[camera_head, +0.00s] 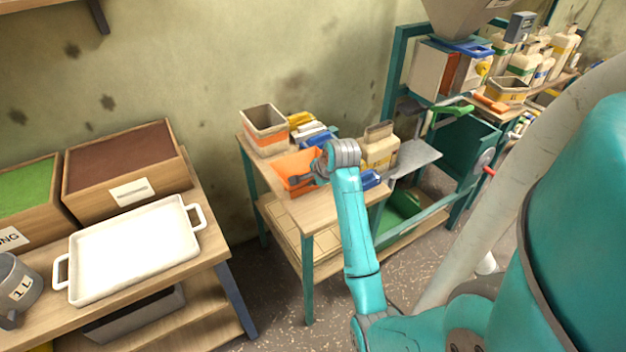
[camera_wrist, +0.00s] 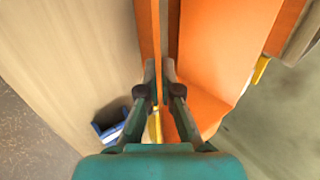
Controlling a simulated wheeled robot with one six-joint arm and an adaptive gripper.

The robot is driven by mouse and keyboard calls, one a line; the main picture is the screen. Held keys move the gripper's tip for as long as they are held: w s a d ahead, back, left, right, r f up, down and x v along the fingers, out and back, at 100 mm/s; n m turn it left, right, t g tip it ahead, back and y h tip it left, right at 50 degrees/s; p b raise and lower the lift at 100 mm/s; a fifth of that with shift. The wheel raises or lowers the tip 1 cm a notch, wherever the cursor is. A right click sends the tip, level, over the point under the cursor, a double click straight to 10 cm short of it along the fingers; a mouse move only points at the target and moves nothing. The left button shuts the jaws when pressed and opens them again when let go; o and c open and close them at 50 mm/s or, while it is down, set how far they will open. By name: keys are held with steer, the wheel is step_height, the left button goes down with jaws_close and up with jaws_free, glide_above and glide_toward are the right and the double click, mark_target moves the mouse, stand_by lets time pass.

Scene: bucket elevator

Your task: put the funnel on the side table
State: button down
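I cannot pick out a funnel for certain in either view; a grey cone-shaped hopper (camera_head: 465,18) sits on top of the teal-framed machine at the upper right. A small wooden table with teal legs (camera_head: 322,216), which may be the side table, stands in the middle. On it is an open orange bin (camera_head: 290,163). My gripper (camera_wrist: 160,68) is over this table beside orange walls in the wrist view. Its fingertips are close together with a narrow gap. Whether they pinch a thin edge is unclear.
A cream-and-orange bin (camera_head: 265,130), a beige jug (camera_head: 380,147) and blue items crowd the table. To the left, a bench holds a white tray (camera_head: 135,250), a brown-filled box (camera_head: 125,165) and a grey measuring jug (camera_head: 18,283). Floor shows between bench and table.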

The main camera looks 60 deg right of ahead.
steer(key=c, duration=1.3)
jaws_free()
